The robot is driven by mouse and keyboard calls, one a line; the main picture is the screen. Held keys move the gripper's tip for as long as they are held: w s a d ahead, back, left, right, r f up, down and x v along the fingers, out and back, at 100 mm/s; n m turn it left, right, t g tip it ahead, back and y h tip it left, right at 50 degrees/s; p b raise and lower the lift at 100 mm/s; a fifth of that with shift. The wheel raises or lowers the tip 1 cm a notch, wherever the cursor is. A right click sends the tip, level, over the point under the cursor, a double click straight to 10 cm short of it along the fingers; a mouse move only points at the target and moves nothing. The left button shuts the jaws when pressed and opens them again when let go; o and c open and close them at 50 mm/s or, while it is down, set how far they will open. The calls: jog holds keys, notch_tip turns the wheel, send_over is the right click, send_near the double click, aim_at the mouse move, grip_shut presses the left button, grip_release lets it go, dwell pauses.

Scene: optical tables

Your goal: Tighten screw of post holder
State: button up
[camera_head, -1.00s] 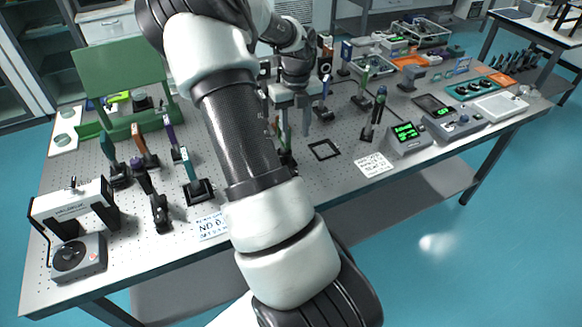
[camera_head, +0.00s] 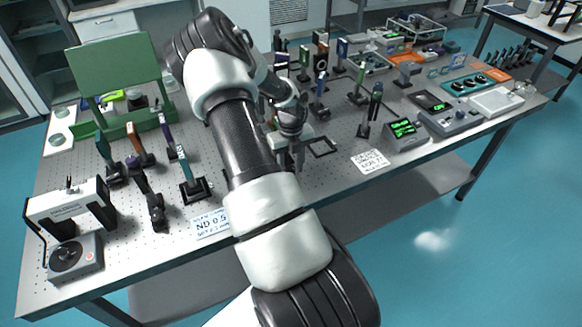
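My gripper (camera_head: 296,158) is low over the middle of the optical table (camera_head: 330,185), pointing down. Its fingers are small and partly covered by my arm, so I cannot tell whether they are open or shut on something. The post holder by the gripper is hidden behind my arm and gripper, and no screw can be made out. Other post holders stand upright on the table: one with a teal plate (camera_head: 185,165) left of my arm, a black one (camera_head: 155,212) farther left, and a dark one (camera_head: 366,128) right of the gripper.
A black square frame (camera_head: 322,147) lies just right of the gripper. A label card (camera_head: 370,162) and a box with a green display (camera_head: 405,133) are farther right. An ND 0.5 card (camera_head: 210,224) lies near the front edge. Several mounted optics stand behind the gripper.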

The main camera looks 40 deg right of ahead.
grip_shut()
jog(key=shift+f+n+b, duration=0.15)
jog(key=shift+n+b, duration=0.2)
jog(key=shift+n, duration=0.25)
grip_release()
notch_tip(320, 180, up, 18)
jog(key=shift+f, duration=0.2)
dwell(0.4)
